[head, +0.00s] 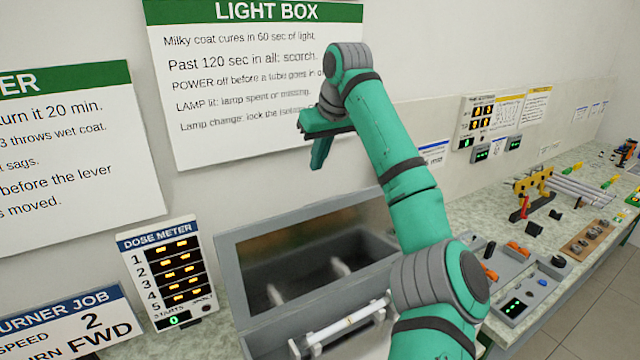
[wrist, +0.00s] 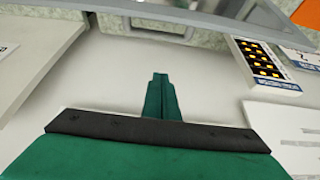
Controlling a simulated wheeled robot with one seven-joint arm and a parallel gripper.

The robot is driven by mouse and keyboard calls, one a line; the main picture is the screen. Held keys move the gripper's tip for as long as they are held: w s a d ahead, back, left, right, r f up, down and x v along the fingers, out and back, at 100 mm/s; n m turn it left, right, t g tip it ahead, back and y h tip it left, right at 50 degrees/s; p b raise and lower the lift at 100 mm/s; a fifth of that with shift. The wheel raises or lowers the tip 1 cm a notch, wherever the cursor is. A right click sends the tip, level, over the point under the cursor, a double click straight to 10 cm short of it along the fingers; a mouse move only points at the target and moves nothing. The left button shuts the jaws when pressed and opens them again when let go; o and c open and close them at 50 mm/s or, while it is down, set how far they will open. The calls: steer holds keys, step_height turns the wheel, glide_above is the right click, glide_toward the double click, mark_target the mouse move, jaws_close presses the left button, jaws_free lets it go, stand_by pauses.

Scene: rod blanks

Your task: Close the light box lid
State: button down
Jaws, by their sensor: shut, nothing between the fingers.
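The light box (head: 258,344) stands on the bench, in the lower middle of the head view. Its lid (head: 226,262) appears raised: a grey frame around a dark, glossy panel. White supports show in or through the panel; I cannot tell if they are reflected. A pale tube (head: 345,327) lies on a holder in front of the panel. My gripper (head: 318,168) is up in front of the wall sign, above the lid and apart from it. Its fingers (wrist: 158,95) are together and empty. A grey edge (wrist: 200,15), probably the lid's, crosses the top of the wrist view.
The dose meter (head: 168,272) stands left of the box; it also shows in the wrist view (wrist: 264,65). The light box sign (head: 235,90) is on the wall behind my gripper. Switch panels (head: 510,275) and a yellow rack (head: 532,182) stand to the right along the bench.

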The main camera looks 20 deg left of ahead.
step_height(320, 180, down, 9)
steer(key=shift+f, duration=0.15)
stand_by(0.6)
steer(key=shift+w, duration=0.15)
